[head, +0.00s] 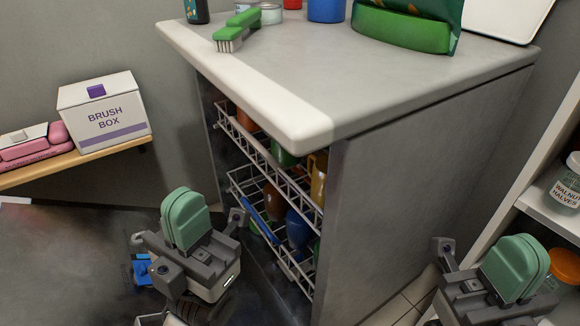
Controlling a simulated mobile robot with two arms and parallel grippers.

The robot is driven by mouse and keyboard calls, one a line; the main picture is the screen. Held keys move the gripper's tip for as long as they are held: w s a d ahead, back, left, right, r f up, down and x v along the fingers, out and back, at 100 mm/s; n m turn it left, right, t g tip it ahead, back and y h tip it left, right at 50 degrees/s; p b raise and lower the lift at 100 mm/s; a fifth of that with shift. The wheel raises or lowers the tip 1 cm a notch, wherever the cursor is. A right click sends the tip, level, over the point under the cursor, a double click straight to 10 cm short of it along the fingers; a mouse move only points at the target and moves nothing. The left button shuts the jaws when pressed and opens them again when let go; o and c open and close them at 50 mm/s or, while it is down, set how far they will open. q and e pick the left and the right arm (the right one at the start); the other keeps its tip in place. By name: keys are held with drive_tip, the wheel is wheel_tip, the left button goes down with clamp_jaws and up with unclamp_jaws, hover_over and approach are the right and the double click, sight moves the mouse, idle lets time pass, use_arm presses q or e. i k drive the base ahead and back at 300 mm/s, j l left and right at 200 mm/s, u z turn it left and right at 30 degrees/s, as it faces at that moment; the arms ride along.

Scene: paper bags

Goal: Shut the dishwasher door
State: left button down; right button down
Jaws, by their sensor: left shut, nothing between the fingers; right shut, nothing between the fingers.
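The dishwasher (420,190) stands under a grey worktop with its front open. Its upper rack (262,155) and lower rack (275,235) show inside, holding cups and other dishes. A dark glossy surface (70,250) spreads at lower left in front of the opening; it looks like the lowered door, but its edges are partly hidden. My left gripper (195,258) is shut and empty, over this dark surface in front of the racks. My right gripper (495,285) is shut and empty at lower right, beside the dishwasher's side panel.
White shelving (545,215) with jars stands at right. A blue object (142,268) shows beside my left gripper.

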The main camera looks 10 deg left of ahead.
sight(63, 263)
drive_tip(key=u, duration=1.05)
